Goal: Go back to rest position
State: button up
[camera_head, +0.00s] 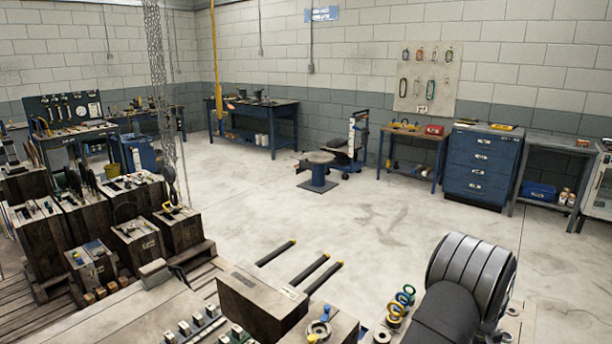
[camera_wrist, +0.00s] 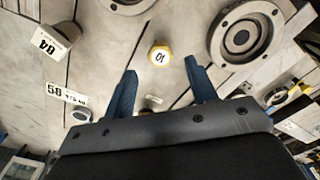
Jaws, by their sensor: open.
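My gripper (camera_wrist: 160,67) shows in the wrist view with its two blue fingers apart. No object shows clamped between them. A small yellow-edged round piece with a white number label (camera_wrist: 159,55) appears beyond the gap between the fingertips, apart from them as far as I can tell. In the head view my dark, ribbed arm is at the lower right, and the gripper itself is out of sight there.
In the wrist view, a grey ringed disc (camera_wrist: 240,38) and a numbered block (camera_wrist: 57,38) lie on the pale surface. In the head view, a long block (camera_head: 262,302), coloured rings (camera_head: 402,300) and wooden-sided moulds (camera_head: 47,240) stand near.

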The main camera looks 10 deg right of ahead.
notch_tip(320, 180, down, 6)
jog(key=shift+r, duration=0.2)
jog(key=r, duration=0.5)
jog(key=shift+s+d, duration=0.1)
jog(key=shift+s, duration=0.25)
jog(key=s+d+r, duration=0.1)
jog(key=s+r, duration=0.6)
jog(key=s, duration=0.4)
jog(key=w+a+n, duration=0.3)
jog(key=w+a, duration=0.6)
jog(key=w, duration=0.3)
jog(key=w+a+n, duration=0.2)
jog(key=w+a, duration=0.7)
jog(key=w, duration=0.3)
jog(key=w+a+n, duration=0.1)
jog(key=w+a, duration=0.3)
jog(key=a, duration=0.5)
jog(key=w+a+n, duration=0.2)
jog(key=w+a, duration=0.2)
jog(key=a, duration=0.5)
jog(key=w+a+n, duration=0.1)
jog(key=w+a, duration=0.3)
jog(key=a, duration=0.5)
jog(key=shift+r+n, duration=0.25)
jog(key=shift+n, duration=0.05)
jog(key=shift+w, duration=0.1)
